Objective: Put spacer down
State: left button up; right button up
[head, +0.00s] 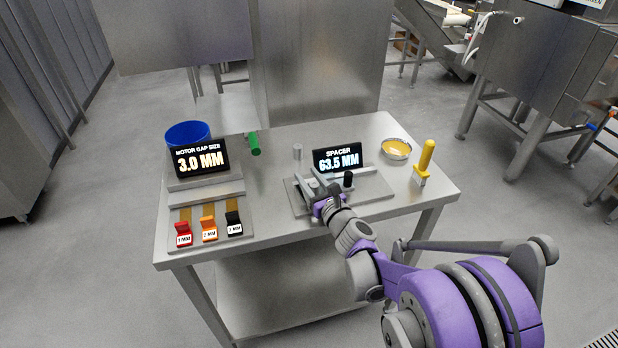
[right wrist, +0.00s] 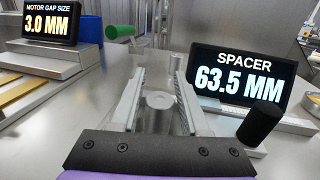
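The spacer, a short silver cylinder with a dimple in its top, shows between the two fingers of my right gripper (head: 318,184) in the right wrist view (right wrist: 158,104). The right gripper's fingers (right wrist: 158,92) are apart, with a gap on each side of the cylinder. The gripper is low over the steel measuring fixture (head: 372,190) in front of the display reading SPACER 63.5 MM (head: 337,159). In the head view the gripper hides the spacer. I cannot tell what its base rests on. My left gripper is not in view.
A grey cylinder (head: 297,152) stands behind the fixture, and a black knob (head: 348,179) is on its right. A yellow-handled tool (head: 425,160), yellow dish (head: 396,149), green cylinder (head: 254,144), blue bin (head: 187,134) and 3.0 MM motor gap display (head: 200,160) share the steel table (head: 270,215).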

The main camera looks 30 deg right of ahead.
jog(key=shift+r, duration=0.25)
jog(key=s, duration=1.2)
jog(key=shift+a, duration=0.25)
jog(key=a+n+g+y, duration=0.1)
jog(key=a+n, duration=0.2)
jog(key=s+a+f+n+g+y, duration=0.1)
jog(key=a+n+y, duration=0.1)
jog(key=a+n, duration=0.1)
jog(key=a+f+n+y, duration=0.1)
jog(key=a+n, duration=0.3)
jog(key=shift+s+n+g, duration=0.15)
jog(key=shift+n+g, duration=0.15)
jog(key=shift+g, duration=0.1)
jog(key=s+a+f+n+g, duration=0.75)
jog(key=s+n, duration=0.35)
jog(key=n, duration=0.6)
jog(key=s+d+f+n+g+h, duration=0.1)
jog(key=s+d+n+g+h, duration=0.2)
jog(key=s+n, duration=0.3)
jog(key=n, duration=0.2)
jog(key=shift+s+d+f+n, duration=0.25)
jog(key=shift+s+d+n, duration=0.05)
jog(key=shift+s+n, duration=0.1)
